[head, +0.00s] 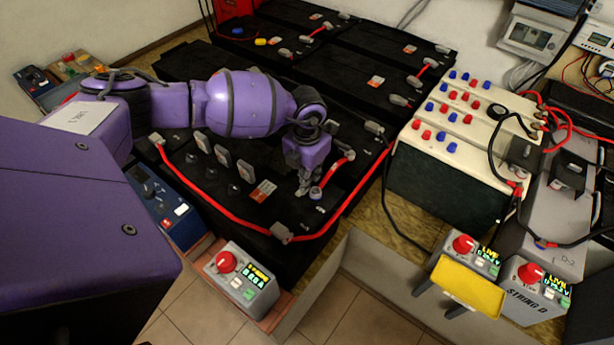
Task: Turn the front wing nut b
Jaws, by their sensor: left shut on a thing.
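My left gripper (304,183) points down at the top of the front black battery (235,205), near its right end. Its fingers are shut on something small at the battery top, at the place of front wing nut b. The fingers hide most of it, so its shape and turn cannot be made out. My right gripper is not in view.
Red cables (215,205) run along the battery's front and up its right side. A grey box with a red knob (242,275) stands in front. White-topped units (455,120) with red and blue terminals stand to the right. More black batteries (345,60) lie behind.

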